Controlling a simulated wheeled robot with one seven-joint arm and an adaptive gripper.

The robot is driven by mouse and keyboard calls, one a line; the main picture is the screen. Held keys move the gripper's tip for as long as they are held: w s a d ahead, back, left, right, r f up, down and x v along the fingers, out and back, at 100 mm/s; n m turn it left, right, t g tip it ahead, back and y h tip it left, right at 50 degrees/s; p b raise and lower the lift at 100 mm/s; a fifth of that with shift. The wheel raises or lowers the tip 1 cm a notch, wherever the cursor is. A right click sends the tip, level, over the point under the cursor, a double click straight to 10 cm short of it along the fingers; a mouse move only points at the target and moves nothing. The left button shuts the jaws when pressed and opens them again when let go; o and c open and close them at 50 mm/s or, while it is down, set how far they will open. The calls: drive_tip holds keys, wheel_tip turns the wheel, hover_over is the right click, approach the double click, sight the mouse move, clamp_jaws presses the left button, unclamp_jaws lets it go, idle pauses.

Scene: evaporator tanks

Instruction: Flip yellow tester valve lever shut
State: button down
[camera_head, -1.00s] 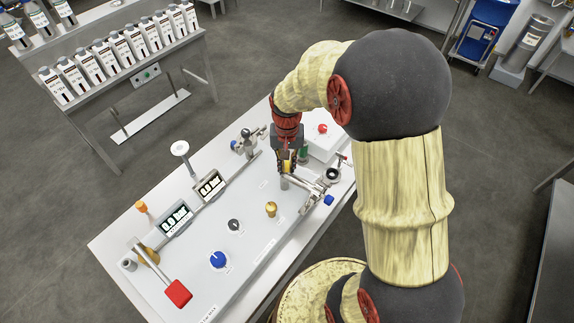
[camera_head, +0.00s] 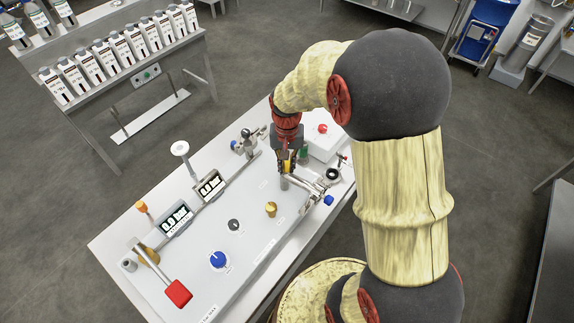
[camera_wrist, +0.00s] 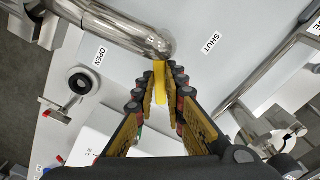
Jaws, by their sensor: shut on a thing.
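The yellow valve lever (camera_wrist: 158,82) shows in the wrist view as a narrow yellow strip between my fingertips. My gripper (camera_wrist: 160,78) is shut on it, with a finger along each side. The lever's far end lies beside the rounded end of a shiny metal pipe (camera_wrist: 150,42). An OPEN label (camera_wrist: 100,56) is left of the lever and a SHUT label (camera_wrist: 213,41) is right of it. In the head view my gripper (camera_head: 287,166) points down at the right part of the grey panel, and its fingers hide most of the lever.
The panel (camera_head: 195,265) also carries a blue knob (camera_head: 218,260), a brass knob (camera_head: 271,209), two gauges, and a red-handled lever (camera_head: 178,292). Metal pipework (camera_head: 318,187) stands close right of my gripper. A white box with a red button (camera_head: 322,128) is behind it.

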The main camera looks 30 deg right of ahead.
drive_tip(key=m, duration=0.1)
drive_tip(key=m+p, duration=0.1)
drive_tip(key=m, duration=0.1)
drive_tip(key=shift+w+a, duration=0.3)
drive_tip(key=shift+a, duration=0.05)
drive_tip(key=shift+w+a+m+p, duration=0.15)
drive_tip(key=shift+m+p, duration=0.1)
drive_tip(key=shift+m, duration=0.45)
drive_tip(key=shift+w+m+p, duration=0.15)
drive_tip(key=shift+m+p, duration=0.15)
drive_tip(key=shift+m, duration=0.4)
drive_tip(key=shift+w+a+m+p, duration=0.15)
drive_tip(key=shift+m+p, duration=0.1)
drive_tip(key=shift+m, duration=0.45)
drive_tip(key=c, duration=1.9)
unclamp_jaws()
drive_tip(key=shift+o, duration=0.3)
wheel_tip(320, 180, up, 12)
